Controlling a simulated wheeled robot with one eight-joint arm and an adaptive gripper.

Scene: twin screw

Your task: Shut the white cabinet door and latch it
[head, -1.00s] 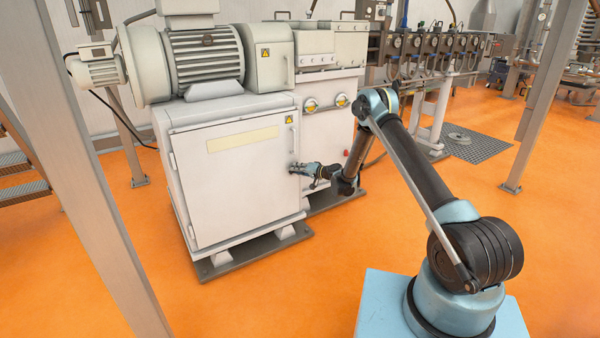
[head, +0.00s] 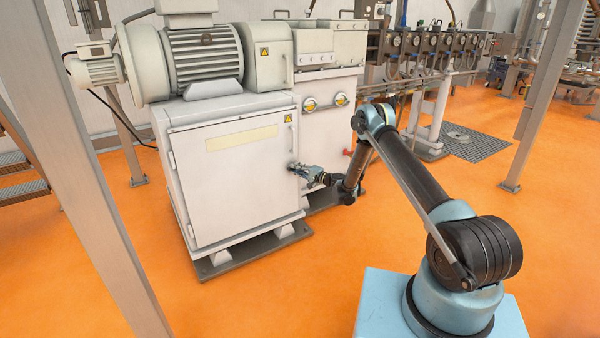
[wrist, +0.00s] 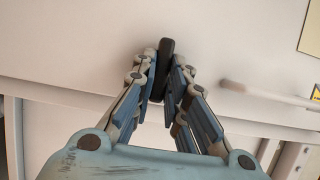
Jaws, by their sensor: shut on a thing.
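The white cabinet door (head: 230,190) is the front of the machine's base cabinet in the head view. It looks flush with its frame, though a small gap would be too fine to tell. My gripper (head: 295,167) is at the door's right edge, about mid-height. In the wrist view my gripper (wrist: 163,82) has its two fingers closed around a dark latch handle (wrist: 166,50). The handle's upper end sticks out past the fingertips, and its lower part is hidden between the fingers. In the head view the gripper mostly covers the handle.
A large motor (head: 205,60) sits on top of the cabinet. A second white housing (head: 325,130) with yellow-ringed knobs stands right behind the gripper. A steel post (head: 75,150) rises at the left. The orange floor (head: 270,300) in front is clear.

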